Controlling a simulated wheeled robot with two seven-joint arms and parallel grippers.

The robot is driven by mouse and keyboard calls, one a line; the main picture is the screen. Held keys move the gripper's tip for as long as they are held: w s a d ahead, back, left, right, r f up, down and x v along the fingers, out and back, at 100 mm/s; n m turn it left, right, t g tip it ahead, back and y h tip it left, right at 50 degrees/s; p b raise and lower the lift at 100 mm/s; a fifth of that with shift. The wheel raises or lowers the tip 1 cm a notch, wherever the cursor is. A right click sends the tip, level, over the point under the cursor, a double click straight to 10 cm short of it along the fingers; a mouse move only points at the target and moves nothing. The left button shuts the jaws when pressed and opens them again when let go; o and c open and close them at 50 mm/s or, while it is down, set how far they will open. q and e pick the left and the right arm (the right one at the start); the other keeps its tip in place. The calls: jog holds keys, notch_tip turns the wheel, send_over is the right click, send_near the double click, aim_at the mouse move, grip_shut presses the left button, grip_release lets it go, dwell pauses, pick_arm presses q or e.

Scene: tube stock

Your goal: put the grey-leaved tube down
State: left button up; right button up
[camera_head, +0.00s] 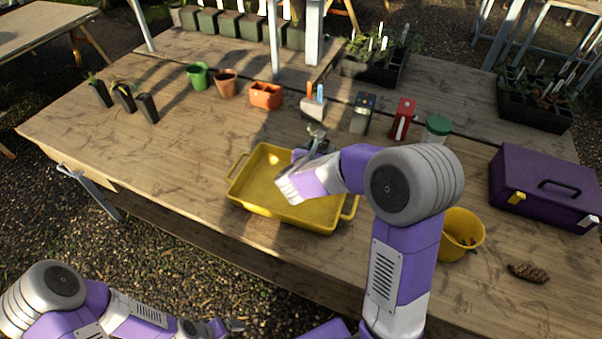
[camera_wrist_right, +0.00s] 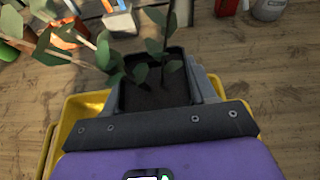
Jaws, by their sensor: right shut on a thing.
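My right gripper (camera_head: 303,160) is shut on the grey-leaved tube, a dark square pot (camera_wrist_right: 155,94) of soil. It holds the tube over the far side of the yellow tray (camera_head: 240,188). In the right wrist view the grey fingers grip the pot's sides. My left gripper (camera_head: 228,326) is low at the front, clear of the table, too small to read.
Several dark tubes (camera_head: 124,97) stand at the left of the table. Green (camera_head: 198,77) and terracotta pots (camera_head: 226,84) stand behind the tray. A yellow bucket (camera_head: 462,233) and purple toolbox (camera_head: 540,188) are to the right. Bare wood lies left of the tray.

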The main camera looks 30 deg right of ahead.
jog(key=f, duration=0.1)
jog(key=f+b, duration=0.1)
jog(key=f, duration=0.1)
jog(key=shift+s+f, duration=0.15)
jog(key=shift+s, duration=0.2)
jog(key=shift+f+b, duration=0.7)
jog(key=shift+f, duration=1.45)
jog(key=shift+f, duration=0.1)
jog(key=o, duration=1.1)
jog(key=shift+o, duration=0.2)
jog(key=p+v, duration=0.2)
jog(key=v, duration=1)
